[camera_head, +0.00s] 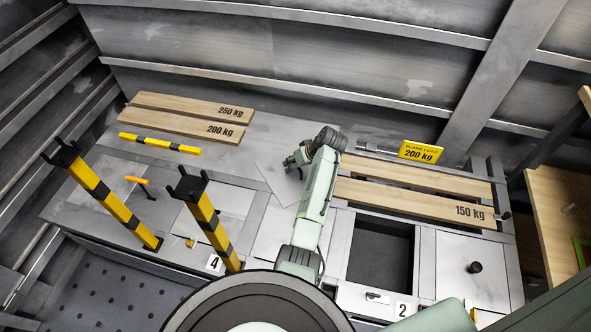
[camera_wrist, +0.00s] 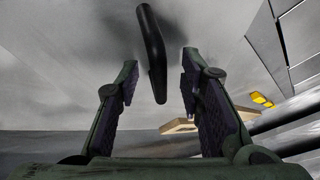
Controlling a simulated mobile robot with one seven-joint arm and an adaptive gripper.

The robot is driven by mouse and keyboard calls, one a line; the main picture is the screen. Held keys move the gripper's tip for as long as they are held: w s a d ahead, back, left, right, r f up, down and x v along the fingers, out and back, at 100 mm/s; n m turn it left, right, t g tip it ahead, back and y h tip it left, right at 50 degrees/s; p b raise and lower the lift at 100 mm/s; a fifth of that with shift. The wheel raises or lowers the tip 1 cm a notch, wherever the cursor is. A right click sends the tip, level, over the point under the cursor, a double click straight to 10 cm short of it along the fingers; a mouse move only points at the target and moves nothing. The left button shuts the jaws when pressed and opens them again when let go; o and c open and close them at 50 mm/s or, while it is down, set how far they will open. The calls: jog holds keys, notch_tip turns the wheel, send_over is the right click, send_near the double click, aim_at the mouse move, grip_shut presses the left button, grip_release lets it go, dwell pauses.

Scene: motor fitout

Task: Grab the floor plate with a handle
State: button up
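My gripper (camera_head: 294,161) is low over the grey floor left of the wooden planks in the head view. In the wrist view its two fingers (camera_wrist: 160,72) stand apart. A black bar handle (camera_wrist: 152,45) shows between and beyond the fingertips, with a gap on both sides. Behind the handle is a smooth grey plate surface (camera_wrist: 85,50). In the head view a pale plate (camera_head: 275,183) lies beside my gripper; its handle is hidden there by the gripper.
A dark open hole (camera_head: 380,252) lies right of my arm. Planks marked 150 kg (camera_head: 415,200) lie behind it. Another plate with a black knob (camera_head: 475,267) is at the right. Yellow-black posts (camera_head: 210,220) stand at the left, near planks marked 200 and 250 kg (camera_head: 185,120).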

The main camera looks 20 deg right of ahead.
jog(key=shift+c, duration=0.5)
grip_shut()
jog(key=shift+r, duration=0.1)
dwell(0.4)
